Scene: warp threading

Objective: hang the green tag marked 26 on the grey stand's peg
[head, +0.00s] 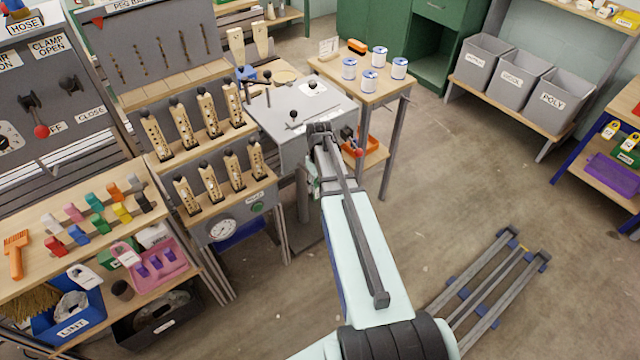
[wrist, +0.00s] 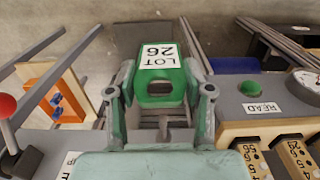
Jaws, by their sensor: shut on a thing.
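The green tag (wrist: 160,85) has a white label reading LOT 26, upside down in the wrist view, and a dark slot. My gripper (wrist: 160,98) is shut on it, one finger on each side. In the head view my gripper (head: 318,135) is at the front edge of the grey bench (head: 290,147), and my arm hides most of the tag.
A red-knobbed lever (wrist: 6,106) is left of my gripper. A green button (wrist: 254,88) with a READ label and a dial gauge (wrist: 308,82) are at right. Racks of numbered wooden pieces (head: 210,182) stand left of the bench. Open floor (head: 470,180) lies to the right.

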